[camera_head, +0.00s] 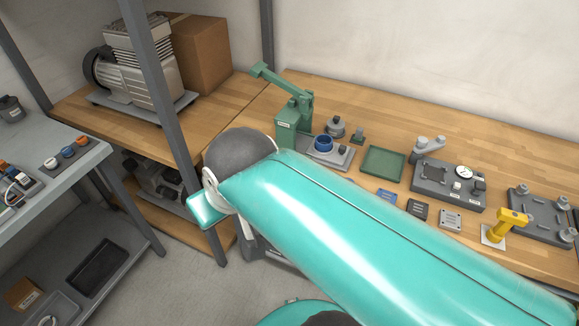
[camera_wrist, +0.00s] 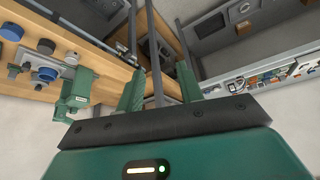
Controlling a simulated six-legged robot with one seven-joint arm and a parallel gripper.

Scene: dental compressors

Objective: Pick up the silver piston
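I cannot clearly make out a silver piston. A small grey metal part with a round top (camera_head: 336,127) stands on the wooden bench behind the blue ring (camera_head: 323,144) and may be it. In the wrist view a grey round part (camera_wrist: 46,46) shows near the blue ring, at the left. My gripper (camera_wrist: 158,78) has its two green fingers spread apart with nothing between them. It is away from the bench parts, over open space with the grey rack behind. In the head view my teal arm crosses the middle and the fingers are hidden.
A green lever press (camera_head: 292,122) stands left of the blue ring's fixture. A grey rack post (camera_head: 165,95) rises left of my arm. A compressor (camera_head: 135,70) sits behind it.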

